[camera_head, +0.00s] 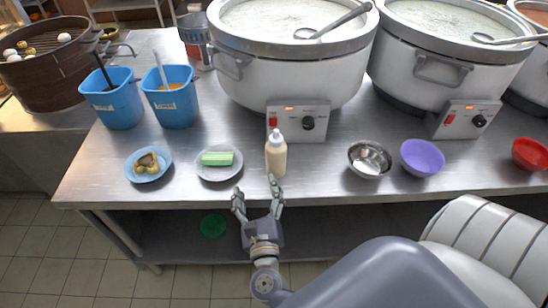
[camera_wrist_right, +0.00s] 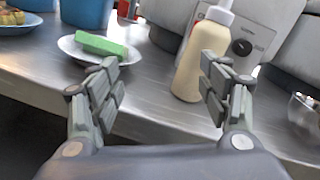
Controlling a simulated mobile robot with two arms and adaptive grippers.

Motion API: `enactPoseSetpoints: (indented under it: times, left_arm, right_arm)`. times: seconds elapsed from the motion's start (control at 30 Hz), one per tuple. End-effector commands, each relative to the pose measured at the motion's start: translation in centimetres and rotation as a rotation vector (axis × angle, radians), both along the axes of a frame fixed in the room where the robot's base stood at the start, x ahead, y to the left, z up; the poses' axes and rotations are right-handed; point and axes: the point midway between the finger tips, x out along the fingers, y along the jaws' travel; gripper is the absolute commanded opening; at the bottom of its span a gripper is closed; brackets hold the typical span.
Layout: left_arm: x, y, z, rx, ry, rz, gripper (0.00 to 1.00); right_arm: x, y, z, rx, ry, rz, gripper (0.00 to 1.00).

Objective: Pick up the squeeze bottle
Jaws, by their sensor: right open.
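The squeeze bottle (camera_head: 276,157), cream-coloured with a white nozzle cap, stands upright near the front edge of the steel counter, before the large stockpot. It also shows in the right wrist view (camera_wrist_right: 192,68), behind the right-hand finger, which hides part of it. My right gripper (camera_head: 257,192) is open and empty, in front of the counter edge and just short of the bottle. In the right wrist view the gripper's fingers (camera_wrist_right: 162,85) are spread, with the bottle beyond them, toward the right finger. My left gripper is not in view.
A plate (camera_head: 220,176) with a green block (camera_head: 217,158) lies left of the bottle. A steel bowl (camera_head: 369,158) and a purple bowl (camera_head: 422,157) stand to its right. The white stockpot (camera_head: 290,75) with its control box (camera_head: 298,121) stands behind. Bare counter separates bottle and steel bowl.

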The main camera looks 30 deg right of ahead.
Motion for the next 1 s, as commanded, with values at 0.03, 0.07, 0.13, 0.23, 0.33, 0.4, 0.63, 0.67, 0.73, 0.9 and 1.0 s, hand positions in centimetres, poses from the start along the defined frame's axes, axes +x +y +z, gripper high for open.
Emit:
enactPoseSetpoints:
  times: [0.03,0.07,0.13,0.23,0.33,0.4,0.63,0.67,0.73,0.9,1.0]
  left_arm:
    - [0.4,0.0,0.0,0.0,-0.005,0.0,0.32]
    - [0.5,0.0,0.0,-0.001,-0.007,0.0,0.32]
    - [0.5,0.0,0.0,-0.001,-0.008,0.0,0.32]
    - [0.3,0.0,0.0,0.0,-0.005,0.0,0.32]
    - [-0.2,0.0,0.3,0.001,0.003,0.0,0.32]
    - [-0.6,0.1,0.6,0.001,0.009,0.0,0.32]
    - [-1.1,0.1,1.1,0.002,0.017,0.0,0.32]
    - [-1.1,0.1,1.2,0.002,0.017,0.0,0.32]
    - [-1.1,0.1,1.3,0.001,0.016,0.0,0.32]
    - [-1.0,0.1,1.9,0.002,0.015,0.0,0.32]
    - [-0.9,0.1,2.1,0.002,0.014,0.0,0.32]
  right_arm:
    - [-0.5,-1.0,0.8,0.089,-0.046,-0.053,0.71]
    - [-0.8,-1.6,1.1,0.14,-0.073,-0.083,0.71]
    - [-1.3,-2.6,1.7,0.233,-0.121,-0.138,0.71]
    - [-1.8,-3.5,2.0,0.314,-0.164,-0.187,0.71]
    - [-1.3,-4.3,2.3,0.338,-0.179,-0.201,0.71]
    - [-0.3,-5.0,2.4,0.338,-0.181,-0.201,0.71]
    - [2.2,-6.8,2.2,0.336,-0.177,-0.199,0.71]
    - [2.3,-6.9,2.2,0.336,-0.177,-0.199,0.71]
    - [2.6,-7.2,2.1,0.335,-0.176,-0.198,0.71]
    - [4.4,-8.6,2.4,0.333,-0.178,-0.197,0.71]
    - [5.6,-9.6,2.3,0.332,-0.178,-0.198,0.71]
